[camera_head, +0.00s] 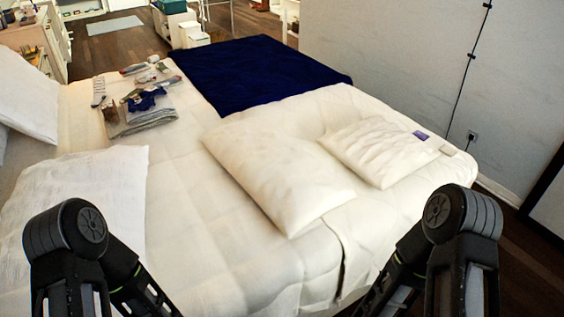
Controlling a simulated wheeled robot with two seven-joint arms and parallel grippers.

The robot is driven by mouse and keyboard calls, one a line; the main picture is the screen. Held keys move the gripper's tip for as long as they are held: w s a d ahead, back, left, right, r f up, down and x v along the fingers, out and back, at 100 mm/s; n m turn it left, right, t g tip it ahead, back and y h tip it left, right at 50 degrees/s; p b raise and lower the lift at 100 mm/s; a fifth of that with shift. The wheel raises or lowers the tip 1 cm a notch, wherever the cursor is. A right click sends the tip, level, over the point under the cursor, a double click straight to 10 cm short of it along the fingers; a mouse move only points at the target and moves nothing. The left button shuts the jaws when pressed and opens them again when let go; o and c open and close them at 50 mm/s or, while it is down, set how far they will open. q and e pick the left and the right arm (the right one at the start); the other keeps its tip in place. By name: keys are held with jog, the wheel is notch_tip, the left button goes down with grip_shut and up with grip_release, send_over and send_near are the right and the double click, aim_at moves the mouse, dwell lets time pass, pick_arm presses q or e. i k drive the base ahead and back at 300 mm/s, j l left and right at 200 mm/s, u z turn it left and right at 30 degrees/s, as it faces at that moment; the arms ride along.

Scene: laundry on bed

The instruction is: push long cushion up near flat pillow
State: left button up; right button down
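A long white cushion (275,172) lies flat and slanted across the middle of the bed (205,245). A smaller, flat white cushion with a purple tag (378,152) lies close to its right. A flat white pillow (90,195) lies at the left side of the bed, apart from the long cushion, with bare bedding between them. Its lower part is partly hidden by my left arm. Another white pillow (22,95) leans farther up at the left edge. I cannot tell which pillow is the one named. Both my arms show at the bottom, but neither gripper's fingers are visible.
A dark blue blanket (255,75) covers the far end of the bed. Folded grey cloth (140,118) with socks and small clothes lies at the far left. A wall (400,60) stands at the right. The bedding between pillow and long cushion is clear.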

aim_at(294, 189)
jog(key=u, duration=0.65)
jog(key=l+u, duration=0.45)
jog(key=k+l+u, duration=0.2)
jog(key=l+u, duration=0.3)
jog(key=k+l+u, duration=0.15)
jog(key=u, duration=0.3)
jog(key=k+l+u, duration=0.1)
jog(key=k+l, duration=0.4)
jog(key=k+l+u, duration=0.15)
jog(key=k+l, duration=0.35)
jog(key=l, duration=0.2)
